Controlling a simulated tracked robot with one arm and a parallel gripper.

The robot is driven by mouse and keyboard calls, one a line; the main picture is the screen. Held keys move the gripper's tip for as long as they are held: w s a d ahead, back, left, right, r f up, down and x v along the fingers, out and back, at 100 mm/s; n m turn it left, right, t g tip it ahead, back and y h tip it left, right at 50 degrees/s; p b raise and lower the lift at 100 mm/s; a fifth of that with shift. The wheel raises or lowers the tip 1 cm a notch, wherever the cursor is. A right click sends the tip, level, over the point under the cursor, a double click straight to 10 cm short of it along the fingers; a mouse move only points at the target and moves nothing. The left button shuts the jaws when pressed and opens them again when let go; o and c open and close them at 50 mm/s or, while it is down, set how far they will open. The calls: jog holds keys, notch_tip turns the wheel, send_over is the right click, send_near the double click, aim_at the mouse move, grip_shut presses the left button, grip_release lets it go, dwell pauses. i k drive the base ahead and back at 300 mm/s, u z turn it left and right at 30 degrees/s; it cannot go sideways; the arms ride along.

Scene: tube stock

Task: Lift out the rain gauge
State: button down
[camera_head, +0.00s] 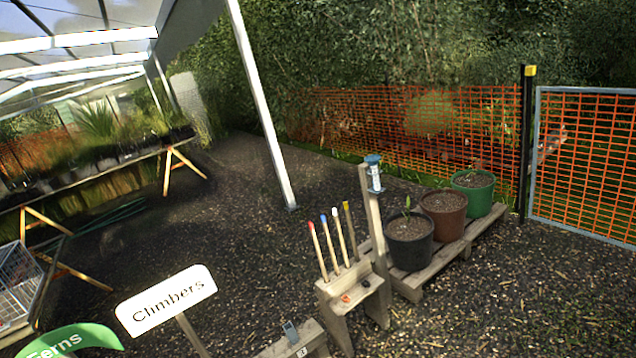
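The rain gauge looks to be the small clear cylinder with a blue top (375,174) at the head of an upright wooden post (374,230), right of centre. It stands nearly upright against the post. Its holder is too small to make out. My gripper is not in view.
A wooden stand (333,291) with several colour-tipped stakes is left of the post. A pallet (455,249) bears black (409,250), brown (443,222) and green (473,201) pots close behind. A "Climbers" sign (167,301) is front left. Open gravel lies right and centre-left.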

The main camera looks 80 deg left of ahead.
aim_at(372, 160)
jog(key=u, duration=1.8)
jog(key=i, duration=0.6)
jog(key=z, duration=0.05)
jog(key=k, duration=0.55)
jog(key=z, duration=0.05)
jog(key=i, duration=0.4)
jog(key=z, duration=0.7)
jog(key=i, duration=2.65)
jog(key=u, duration=0.55)
